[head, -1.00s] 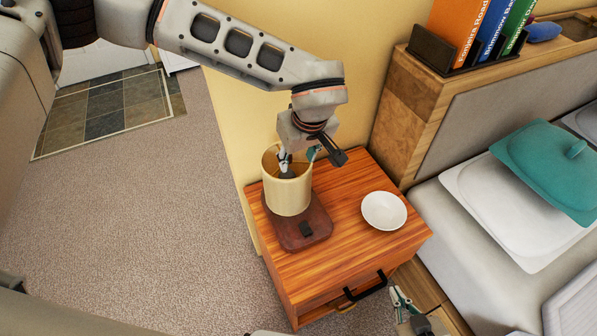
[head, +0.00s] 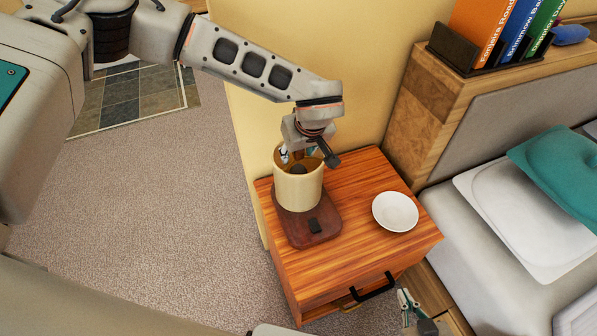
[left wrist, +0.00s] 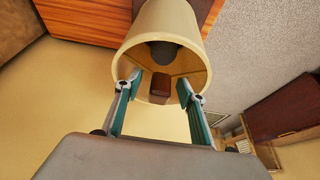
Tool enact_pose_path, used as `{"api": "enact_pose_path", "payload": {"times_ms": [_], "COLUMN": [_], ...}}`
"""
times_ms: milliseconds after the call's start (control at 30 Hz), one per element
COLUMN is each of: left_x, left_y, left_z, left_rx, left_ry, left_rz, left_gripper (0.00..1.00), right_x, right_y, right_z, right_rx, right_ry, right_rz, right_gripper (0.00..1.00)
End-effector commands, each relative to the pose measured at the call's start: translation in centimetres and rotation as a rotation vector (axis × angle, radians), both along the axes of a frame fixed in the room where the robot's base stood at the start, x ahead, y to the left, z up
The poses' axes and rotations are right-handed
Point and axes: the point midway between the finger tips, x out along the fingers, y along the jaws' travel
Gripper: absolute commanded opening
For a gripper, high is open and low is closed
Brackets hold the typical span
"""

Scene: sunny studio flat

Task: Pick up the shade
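The cream cylindrical shade (head: 299,191) stands upright over the dark red-brown lamp base (head: 315,228) on the wooden nightstand. In the left wrist view the shade (left wrist: 172,30) shows its open rim, with a dark rounded part inside. My left gripper (head: 299,158) is at the shade's top opening, pointing down. In the left wrist view its teal-padded fingers (left wrist: 160,88) are spread apart, with the tips at opposite sides of the opening. Whether they touch the wall is unclear. My right gripper (head: 412,308) is partly visible at the bottom edge, away from the lamp.
A white bowl (head: 395,212) sits on the nightstand (head: 358,185), right of the lamp. The nightstand drawer has a black handle (head: 373,287). A yellow wall (head: 300,40) stands close behind. The bed with pillows (head: 520,220) is on the right, and carpet (head: 150,220) is clear on the left.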

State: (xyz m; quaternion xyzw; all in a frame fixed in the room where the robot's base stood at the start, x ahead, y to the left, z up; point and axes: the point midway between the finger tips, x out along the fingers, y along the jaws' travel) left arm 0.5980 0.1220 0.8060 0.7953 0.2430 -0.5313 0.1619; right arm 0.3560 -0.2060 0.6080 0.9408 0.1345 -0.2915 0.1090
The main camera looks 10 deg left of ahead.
Motion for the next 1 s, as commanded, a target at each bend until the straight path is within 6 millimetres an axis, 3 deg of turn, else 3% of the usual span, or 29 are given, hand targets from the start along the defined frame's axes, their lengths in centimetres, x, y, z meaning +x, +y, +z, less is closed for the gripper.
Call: {"api": "enact_pose_path", "payload": {"times_ms": [67, 100, 233, 667, 833, 1000], "left_x": [0.0, 0.0, 0.0, -0.1, 0.0, 0.1], "left_y": [0.0, 0.0, 0.0, -0.1, -0.1, -0.1], "left_z": [0.1, 0.1, 0.1, 0.4, 1.9, 5.1], "left_rx": [-0.001, -0.001, 0.0, -0.001, -0.001, -0.001], "left_ry": [-0.001, -0.001, 0.0, 0.0, -0.002, -0.006], "left_rz": [0.0, 0.0, 0.0, 0.0, -0.001, -0.001], "left_gripper": [0.4, 0.34, 0.01, 0.0, 0.0, 0.0], "right_x": [0.1, 0.1, 0.1, 0.1, 0.1, 0.2], "right_y": [-0.1, -0.1, -0.1, -0.1, 0.0, 0.1], "right_z": [0.1, 0.1, 0.1, 0.0, 0.0, 0.4], "right_rx": [-0.001, 0.0, 0.0, 0.0, 0.0, 0.005], "right_ry": [-0.002, -0.002, -0.002, 0.0, 0.001, -0.002], "right_rz": [-0.001, -0.001, -0.001, -0.001, -0.002, -0.001], "right_gripper": [0.0, 0.0, 0.0, 0.0, 0.0, 0.0]}}
